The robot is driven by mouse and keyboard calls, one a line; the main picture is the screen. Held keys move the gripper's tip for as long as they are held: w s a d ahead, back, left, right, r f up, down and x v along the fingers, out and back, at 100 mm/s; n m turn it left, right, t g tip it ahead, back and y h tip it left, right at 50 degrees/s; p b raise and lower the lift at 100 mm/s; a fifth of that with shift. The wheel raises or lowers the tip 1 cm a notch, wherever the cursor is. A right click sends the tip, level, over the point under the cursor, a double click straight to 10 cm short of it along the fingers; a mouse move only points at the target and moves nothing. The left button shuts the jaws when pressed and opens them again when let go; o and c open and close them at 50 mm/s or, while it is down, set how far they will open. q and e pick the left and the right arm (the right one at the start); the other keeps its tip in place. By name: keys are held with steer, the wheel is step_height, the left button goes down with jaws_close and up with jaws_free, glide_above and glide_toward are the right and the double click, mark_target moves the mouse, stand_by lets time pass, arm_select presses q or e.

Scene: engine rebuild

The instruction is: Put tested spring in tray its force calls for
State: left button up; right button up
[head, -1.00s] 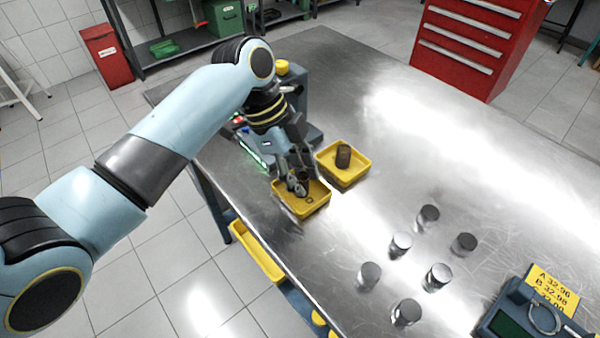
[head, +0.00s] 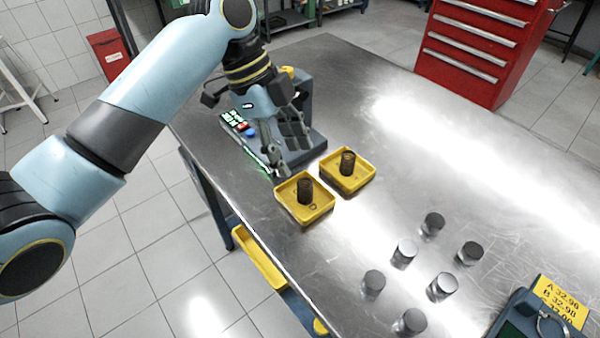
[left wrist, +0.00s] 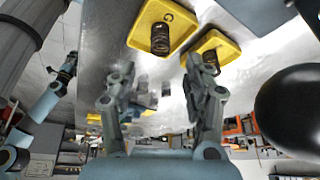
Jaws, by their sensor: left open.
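One dark spring (head: 305,190) stands upright in the nearer yellow tray (head: 290,213). Another dark spring (head: 347,162) stands in the second yellow tray (head: 358,184), just behind and to the right. Both show in the left wrist view, one spring (left wrist: 160,38) in a tray marked with a letter like C, the other (left wrist: 210,60) in the tray beside it. My left gripper (head: 291,158) is open and empty, just behind and above the trays, in front of the spring tester (head: 300,140). Nothing is between its fingers (left wrist: 163,95). My right gripper is not seen.
Several metal cylinders (head: 403,253) stand on the steel table to the right of the trays. A red drawer cabinet (head: 475,50) stands behind.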

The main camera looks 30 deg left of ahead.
arm_select(q)
steer(key=shift+v, duration=2.35)
steer(key=shift+f, duration=0.1)
steer(key=s+a+f+n+t+y, duration=0.1)
steer(key=s+f+n+t+y, duration=0.15)
steer(key=s+n, duration=0.6)
steer(key=s+a+f+n+t+y, duration=0.1)
steer(key=s+n+y, duration=0.2)
steer(key=s+n, duration=0.5)
step_height(320, 180, down, 35)
steer(key=s+a+g+b, duration=0.2)
steer(key=s+a+b, duration=0.1)
steer(key=b, duration=0.6)
steer(key=s+f+b, duration=0.3)
steer(key=s+f, duration=0.6)
steer(key=f, duration=0.2)
steer(key=s+f+g+b, duration=0.1)
steer(key=s+f+b, duration=0.2)
steer(key=s+f, duration=0.6)
step_height(320, 180, down, 3)
steer(key=shift+a+m+b, duration=0.3)
steer(key=shift+a+m, duration=0.05)
